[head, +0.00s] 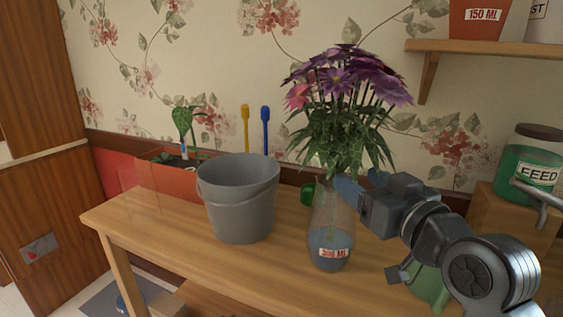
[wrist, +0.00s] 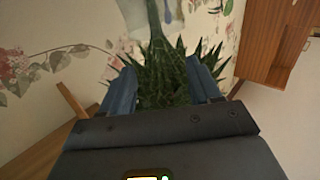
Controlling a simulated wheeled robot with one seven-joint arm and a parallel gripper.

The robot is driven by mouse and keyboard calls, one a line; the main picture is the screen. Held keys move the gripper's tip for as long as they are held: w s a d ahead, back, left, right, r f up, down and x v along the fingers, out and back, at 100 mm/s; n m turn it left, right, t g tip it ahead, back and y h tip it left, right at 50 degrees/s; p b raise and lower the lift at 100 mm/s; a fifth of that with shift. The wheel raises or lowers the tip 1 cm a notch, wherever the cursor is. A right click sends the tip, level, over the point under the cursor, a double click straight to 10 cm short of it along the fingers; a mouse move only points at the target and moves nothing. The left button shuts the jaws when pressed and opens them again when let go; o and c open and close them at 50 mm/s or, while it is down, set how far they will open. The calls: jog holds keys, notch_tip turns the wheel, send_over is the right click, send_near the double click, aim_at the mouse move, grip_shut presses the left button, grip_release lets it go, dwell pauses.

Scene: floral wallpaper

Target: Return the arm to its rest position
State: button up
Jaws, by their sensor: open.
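My gripper (head: 360,184) is at the right of the table, beside the neck of a glass vase (head: 330,235). Its blue fingers are spread apart, with nothing clamped between them. The vase stands upright on the table, holds bluish water, and has a "300 ML" label. Purple and pink flowers (head: 345,85) with green leaves rise from it. In the wrist view, the leaves (wrist: 165,75) and the vase neck (wrist: 152,25) show between and beyond the open fingers (wrist: 161,85). I cannot tell whether the fingers touch the vase.
A grey bucket (head: 238,205) stands left of the vase on the wooden table (head: 160,232). Behind are a red planter (head: 165,182), a yellow tool (head: 246,125) and a blue tool (head: 265,125). A FEED jar (head: 530,165) is at right, below a wall shelf (head: 490,48).

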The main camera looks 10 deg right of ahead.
jog(key=s+f+m+g+h, duration=0.1)
jog(key=s+f+m+h, duration=0.2)
jog(key=s+f, duration=1.45)
jog(key=s+a+n+g+p, duration=0.1)
jog(key=s+g, duration=0.1)
jog(key=s, duration=2.2)
jog(key=shift+s+a, duration=0.15)
jog(key=shift+s, duration=0.2)
